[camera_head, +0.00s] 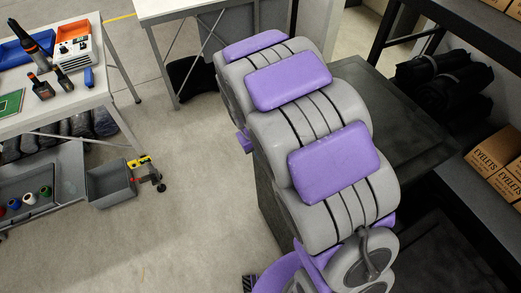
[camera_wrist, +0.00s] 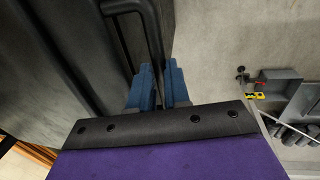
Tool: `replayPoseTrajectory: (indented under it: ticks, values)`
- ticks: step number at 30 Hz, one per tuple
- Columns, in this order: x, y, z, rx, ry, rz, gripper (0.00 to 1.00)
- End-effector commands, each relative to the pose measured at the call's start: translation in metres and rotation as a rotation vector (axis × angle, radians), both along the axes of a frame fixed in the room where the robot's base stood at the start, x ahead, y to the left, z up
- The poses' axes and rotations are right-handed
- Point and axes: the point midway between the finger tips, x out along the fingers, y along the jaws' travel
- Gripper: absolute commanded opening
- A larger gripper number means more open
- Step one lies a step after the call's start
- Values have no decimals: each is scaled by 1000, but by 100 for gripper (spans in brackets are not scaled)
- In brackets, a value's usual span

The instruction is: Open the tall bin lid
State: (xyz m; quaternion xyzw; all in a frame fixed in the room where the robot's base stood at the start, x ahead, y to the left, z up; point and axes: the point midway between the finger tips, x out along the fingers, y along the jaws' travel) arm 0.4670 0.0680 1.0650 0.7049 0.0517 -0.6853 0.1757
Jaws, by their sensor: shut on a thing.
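The tall bin is dark grey and stands under and behind my arm in the head view, where its flat dark lid (camera_head: 405,130) shows to the right of the arm. The lid looks level and down. In the wrist view the dark bin (camera_wrist: 50,55) fills the left side, and a dark bar handle (camera_wrist: 150,25) sticks out from it. My gripper (camera_wrist: 162,84) has blue fingers and is shut on the lower end of this handle. The exact contact is partly hidden between the fingers. My arm hides the gripper and handle in the head view.
Dark shelving with cardboard boxes (camera_head: 495,150) and black rolls (camera_head: 440,85) is at the right. The floor left of the bin is clear.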

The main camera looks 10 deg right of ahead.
Motion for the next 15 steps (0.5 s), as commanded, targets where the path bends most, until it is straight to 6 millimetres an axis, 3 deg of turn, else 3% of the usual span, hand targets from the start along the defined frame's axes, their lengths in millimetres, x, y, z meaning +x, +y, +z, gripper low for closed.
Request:
replayPoseTrajectory:
  ticks: [8,15]
  values:
    - [3,-5,61,85,19,-4,0]
    - [9,-21,143,206,55,-4,0]
